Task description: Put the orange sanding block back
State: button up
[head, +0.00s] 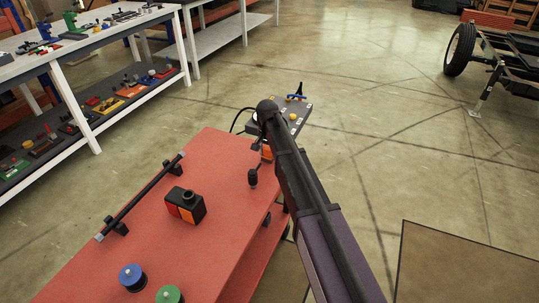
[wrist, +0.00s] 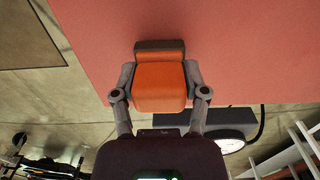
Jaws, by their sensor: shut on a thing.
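The orange sanding block (wrist: 160,90), with a dark brown strip along one end, sits between both fingers of my gripper (wrist: 160,78) in the wrist view. The fingers press on its two sides. In the head view a small orange patch of the block (head: 267,153) shows beside my arm, near the far right edge of the red table (head: 225,165). My arm hides most of the block and gripper there. The wrist view shows the red tabletop (wrist: 230,50) behind the block; I cannot tell whether the block touches it.
On the table stand a black box with orange-red faces (head: 186,206), a dark bar on two supports (head: 140,197), a blue knob (head: 131,277) and a green knob (head: 169,294). A small grey stand (head: 296,116) is beyond the table. Shelves (head: 85,75) line the left.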

aim_at(268, 147)
jog(key=shift+f, duration=0.1)
jog(key=o, duration=1.1)
notch_tip(268, 147, up, 12)
jog(key=p, duration=1.2)
jog(key=shift+w+a, duration=0.1)
dwell(0.5)
